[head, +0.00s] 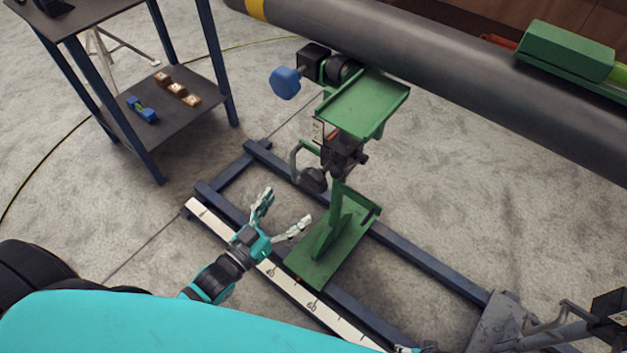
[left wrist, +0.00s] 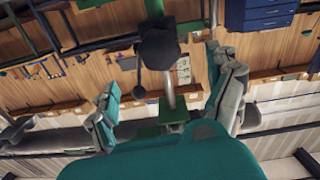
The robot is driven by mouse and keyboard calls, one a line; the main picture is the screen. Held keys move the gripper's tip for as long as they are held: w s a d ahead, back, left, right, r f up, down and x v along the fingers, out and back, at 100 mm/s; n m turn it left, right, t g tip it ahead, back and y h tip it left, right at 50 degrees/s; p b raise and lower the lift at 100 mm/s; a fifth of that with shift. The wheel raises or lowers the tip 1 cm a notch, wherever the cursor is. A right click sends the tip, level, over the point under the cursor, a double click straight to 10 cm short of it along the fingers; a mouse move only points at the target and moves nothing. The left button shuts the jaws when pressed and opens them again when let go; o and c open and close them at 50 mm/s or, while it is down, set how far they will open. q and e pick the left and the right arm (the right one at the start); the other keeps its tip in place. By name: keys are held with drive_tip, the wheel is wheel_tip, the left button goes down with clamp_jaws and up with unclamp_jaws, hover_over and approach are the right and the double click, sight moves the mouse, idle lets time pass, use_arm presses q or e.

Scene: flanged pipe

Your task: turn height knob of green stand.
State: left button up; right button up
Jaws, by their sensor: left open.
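The green stand (head: 336,240) stands on blue rails in the middle of the head view, with a flat green tray on top. A dark round knob (head: 314,180) sits on the left side of its post, below the tray. In the left wrist view a dark knob (left wrist: 158,48) shows ahead, between the fingers. My left gripper (head: 286,206) is open and empty, lower left of the knob and apart from it. Its two spread fingers also show in the left wrist view (left wrist: 165,78). Only a small pale piece at the bottom edge may be my right gripper (head: 405,349).
A large grey pipe (head: 440,70) runs behind the stand. A white scale (head: 312,303) lies along the front rail. A dark shelf table (head: 165,120) stands left. A grey stand (head: 495,325) is lower right.

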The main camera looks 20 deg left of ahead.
sight(310, 184)
use_arm(q)
drive_tip(key=b+x, duration=0.1)
drive_tip(key=x, duration=0.9)
drive_tip(key=shift+w, duration=0.2)
use_arm(e)
drive_tip(key=r, duration=0.1)
drive_tip(key=w+r, duration=0.1)
drive_tip(key=r, duration=0.1)
drive_tip(key=shift+w+a+r, duration=0.1)
drive_tip(key=shift+w+r, duration=0.2)
drive_tip(key=shift+r, duration=0.05)
use_arm(q)
drive_tip(key=shift+f, duration=0.1)
drive_tip(key=c, duration=1.2)
